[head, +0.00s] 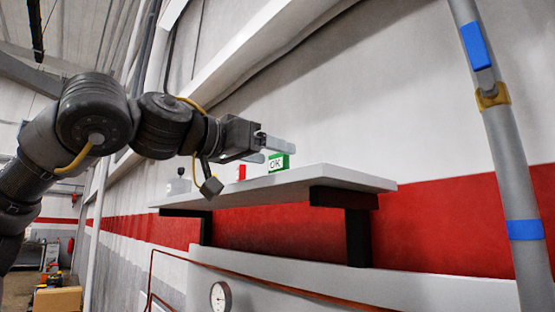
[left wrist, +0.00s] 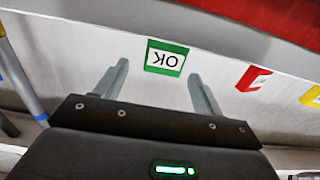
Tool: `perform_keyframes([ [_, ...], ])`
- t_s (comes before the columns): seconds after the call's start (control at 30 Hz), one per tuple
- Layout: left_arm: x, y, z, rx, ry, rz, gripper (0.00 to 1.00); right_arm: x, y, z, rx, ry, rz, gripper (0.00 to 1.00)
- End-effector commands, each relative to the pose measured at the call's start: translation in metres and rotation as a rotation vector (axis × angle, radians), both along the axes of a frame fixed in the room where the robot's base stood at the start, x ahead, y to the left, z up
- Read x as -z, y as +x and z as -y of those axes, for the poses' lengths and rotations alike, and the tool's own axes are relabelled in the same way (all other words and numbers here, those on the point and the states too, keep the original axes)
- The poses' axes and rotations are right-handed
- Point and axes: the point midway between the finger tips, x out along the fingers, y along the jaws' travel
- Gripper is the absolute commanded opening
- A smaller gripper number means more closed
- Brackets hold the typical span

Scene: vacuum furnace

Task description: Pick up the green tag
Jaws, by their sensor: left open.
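The green tag (head: 278,163) has a white face marked "OK" and stands on a white wall shelf (head: 320,177). In the left wrist view the green tag (left wrist: 166,58) appears upside down, ahead of and between the two finger tips. My left gripper (head: 268,150) is open and empty, just left of the tag in the head view. In the left wrist view its fingers (left wrist: 160,78) are spread wide, with the tag beyond them and apart from both. My right gripper is not in view.
A red tag (left wrist: 254,78) and a yellow tag (left wrist: 312,96) are beside the green one; the red tag (head: 241,172) also shows under my gripper. Black brackets (head: 345,200) hold the shelf. A grey pipe (head: 505,150) with blue bands rises at right. A gauge (head: 220,297) is below.

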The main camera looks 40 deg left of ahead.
Motion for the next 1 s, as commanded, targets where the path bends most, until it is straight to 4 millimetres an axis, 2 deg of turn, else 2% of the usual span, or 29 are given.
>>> perform_keyframes([
  [0.03, -0.007, 0.008, -0.001, 0.0, -0.001, -0.003, 0.69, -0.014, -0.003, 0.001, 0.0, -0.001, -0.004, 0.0],
  [0.2, -0.004, 0.026, 0.001, 0.0, -0.001, -0.001, 0.69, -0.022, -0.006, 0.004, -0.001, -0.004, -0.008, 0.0],
  [0.47, -0.002, 0.029, 0.001, 0.0, 0.0, 0.002, 0.69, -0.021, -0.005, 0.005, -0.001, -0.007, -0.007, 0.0],
  [0.57, -0.002, 0.029, 0.001, -0.001, 0.0, 0.002, 0.59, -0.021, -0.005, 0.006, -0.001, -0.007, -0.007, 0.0],
  [0.83, -0.002, 0.029, 0.001, -0.001, 0.0, 0.001, 0.23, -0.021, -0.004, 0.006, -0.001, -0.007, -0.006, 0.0],
  [1.0, -0.002, 0.029, 0.001, -0.001, 0.0, 0.001, 0.21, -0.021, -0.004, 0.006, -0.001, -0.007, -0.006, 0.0],
])
